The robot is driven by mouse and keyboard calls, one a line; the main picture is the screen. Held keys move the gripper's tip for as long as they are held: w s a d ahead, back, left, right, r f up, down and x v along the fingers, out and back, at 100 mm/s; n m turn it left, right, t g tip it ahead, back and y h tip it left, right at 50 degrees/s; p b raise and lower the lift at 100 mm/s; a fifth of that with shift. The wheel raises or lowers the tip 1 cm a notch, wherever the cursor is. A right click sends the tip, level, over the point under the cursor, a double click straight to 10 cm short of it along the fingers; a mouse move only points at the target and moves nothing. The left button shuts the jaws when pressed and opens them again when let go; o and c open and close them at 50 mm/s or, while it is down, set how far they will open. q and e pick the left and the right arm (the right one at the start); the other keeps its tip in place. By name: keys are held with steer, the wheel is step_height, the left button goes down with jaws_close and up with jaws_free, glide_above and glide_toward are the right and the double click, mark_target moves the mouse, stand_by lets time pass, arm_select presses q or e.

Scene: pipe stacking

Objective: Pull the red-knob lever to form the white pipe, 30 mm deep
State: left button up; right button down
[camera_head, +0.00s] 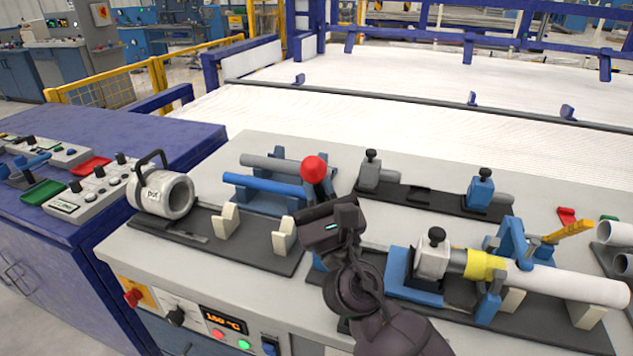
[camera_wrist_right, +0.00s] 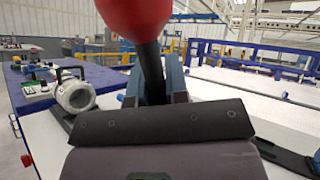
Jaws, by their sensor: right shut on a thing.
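The red knob (camera_head: 314,169) tops a dark lever that stands roughly upright near the middle of the bench; the knob also fills the top of the right wrist view (camera_wrist_right: 135,12). My right gripper (camera_head: 322,217) is shut on the lever just below the knob and hides its lower part. The white pipe (camera_head: 570,284) lies in the blue-and-grey fixture at the right. A yellow collar (camera_head: 485,265) is around the pipe's left end, next to a grey forming head (camera_head: 434,260) with a black knob. The depth inside the collar is hidden. My left gripper is not in view.
A grey ring-shaped heater with a handle (camera_head: 165,190) stands on a dark rail at the left, with two cream supports. Blue and grey rods (camera_head: 265,185) lie behind the rail. A control panel (camera_head: 222,320) is on the bench's front.

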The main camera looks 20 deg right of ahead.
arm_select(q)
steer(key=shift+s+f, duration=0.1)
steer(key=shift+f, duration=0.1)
arm_select(e)
steer(key=shift+a+f, duration=0.1)
steer(key=shift+f, duration=0.2)
steer(key=c, duration=1.1)
jaws_free()
steer(key=shift+s+r, duration=0.1)
steer(key=shift+s, duration=0.05)
steer(key=shift+c, duration=0.2)
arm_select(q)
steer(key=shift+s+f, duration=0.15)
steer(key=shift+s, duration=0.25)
arm_select(e)
steer(key=shift+r, duration=0.1)
steer(key=shift+s+f, duration=0.3)
steer(key=shift+f, duration=0.05)
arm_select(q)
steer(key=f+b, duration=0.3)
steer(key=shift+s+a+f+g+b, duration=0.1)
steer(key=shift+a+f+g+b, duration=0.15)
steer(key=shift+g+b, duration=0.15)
arm_select(e)
steer(key=v, duration=1)
steer(key=shift+r, duration=0.1)
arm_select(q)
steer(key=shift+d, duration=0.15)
arm_select(e)
steer(key=shift+s, duration=0.1)
